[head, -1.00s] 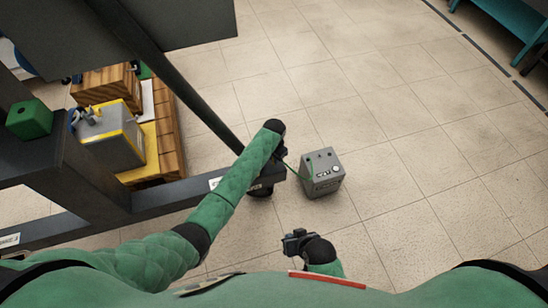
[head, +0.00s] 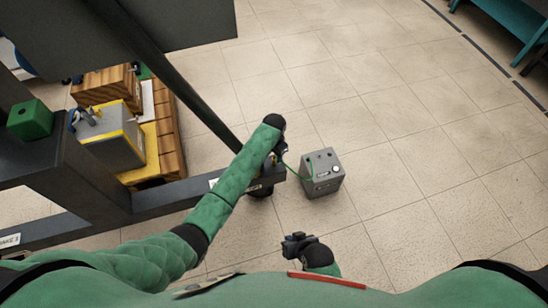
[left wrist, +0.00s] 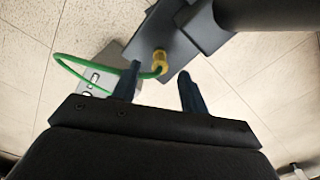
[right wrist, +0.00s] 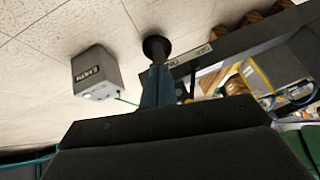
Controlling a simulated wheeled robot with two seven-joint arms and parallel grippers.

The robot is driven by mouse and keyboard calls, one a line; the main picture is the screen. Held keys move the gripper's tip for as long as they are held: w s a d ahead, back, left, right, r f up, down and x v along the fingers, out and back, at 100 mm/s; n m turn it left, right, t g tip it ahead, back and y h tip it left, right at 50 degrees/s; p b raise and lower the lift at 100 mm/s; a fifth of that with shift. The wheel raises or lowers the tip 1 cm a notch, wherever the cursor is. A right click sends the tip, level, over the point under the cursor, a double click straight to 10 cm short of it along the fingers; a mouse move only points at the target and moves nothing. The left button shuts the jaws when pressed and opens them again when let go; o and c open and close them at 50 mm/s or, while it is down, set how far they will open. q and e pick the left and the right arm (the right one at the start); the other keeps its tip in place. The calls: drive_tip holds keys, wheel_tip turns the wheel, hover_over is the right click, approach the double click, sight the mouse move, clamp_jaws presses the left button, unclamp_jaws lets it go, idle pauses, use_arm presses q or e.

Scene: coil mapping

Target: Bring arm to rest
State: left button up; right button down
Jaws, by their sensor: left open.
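My left gripper (head: 281,150) is at the end of the dark frame's beam, beside a grey box. In the left wrist view its two fingers (left wrist: 160,78) are apart with nothing held between them. A brass-coloured connector (left wrist: 159,57) with a green cable (left wrist: 75,58) sits on the dark beam end just beyond the fingertips. My right gripper (head: 297,243) is low in the head view, near my body and clear of objects. In the right wrist view its fingers (right wrist: 159,82) are together, with nothing visible between them.
The grey box (head: 322,174) stands on the floor, joined to the green cable. The dark frame (head: 140,203) fills the left side. A wooden pallet (head: 170,150) carries a grey-and-yellow unit (head: 112,140). A green block (head: 29,119) sits on the frame. Floor at right is clear.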

use_arm(q)
drive_tip(key=shift+r, duration=2.25)
use_arm(e)
drive_tip(key=shift+r, duration=0.5)
drive_tip(key=shift+s, duration=0.1)
